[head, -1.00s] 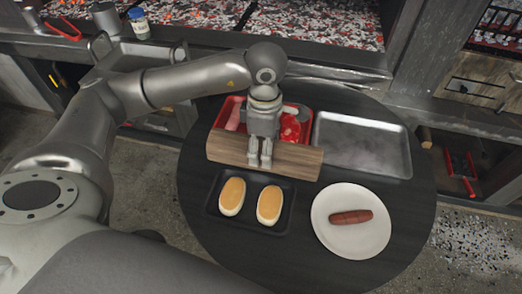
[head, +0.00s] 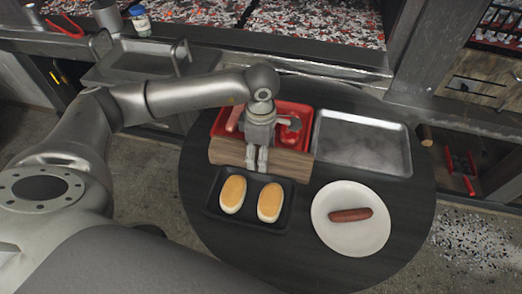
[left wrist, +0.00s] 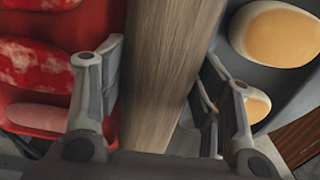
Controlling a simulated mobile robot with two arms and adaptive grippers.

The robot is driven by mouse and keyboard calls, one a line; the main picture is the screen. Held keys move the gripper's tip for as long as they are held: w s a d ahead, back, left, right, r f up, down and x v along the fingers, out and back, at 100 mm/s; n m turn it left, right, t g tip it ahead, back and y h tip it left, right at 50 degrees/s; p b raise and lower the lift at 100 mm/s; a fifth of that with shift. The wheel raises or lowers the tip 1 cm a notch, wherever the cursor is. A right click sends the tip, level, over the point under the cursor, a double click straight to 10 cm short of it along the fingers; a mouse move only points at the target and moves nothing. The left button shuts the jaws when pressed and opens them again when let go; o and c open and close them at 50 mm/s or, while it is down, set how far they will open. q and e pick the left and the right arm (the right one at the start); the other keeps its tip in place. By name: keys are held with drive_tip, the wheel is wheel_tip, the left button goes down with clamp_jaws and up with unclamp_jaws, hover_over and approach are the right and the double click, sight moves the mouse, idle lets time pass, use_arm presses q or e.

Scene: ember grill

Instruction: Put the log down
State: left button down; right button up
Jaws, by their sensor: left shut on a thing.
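The log (head: 290,166) is a brown, wood-grained piece lying level across the front of the red tray, between it and the black tray with buns. It runs lengthwise through the left wrist view (left wrist: 165,50). My left gripper (head: 256,160) points down and is shut on the log near its middle, one finger on each side. I cannot tell whether the log's underside touches the table or hangs just above it. My right gripper is not in view.
On the round dark table (head: 215,245) are the red tray (head: 305,112) with meat, a black tray (head: 293,190) with two buns, a metal tray (head: 362,142) and a white plate (head: 345,243) with a sausage.

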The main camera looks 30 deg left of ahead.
use_arm(q)
drive_tip(key=shift+c, duration=2.1)
unclamp_jaws()
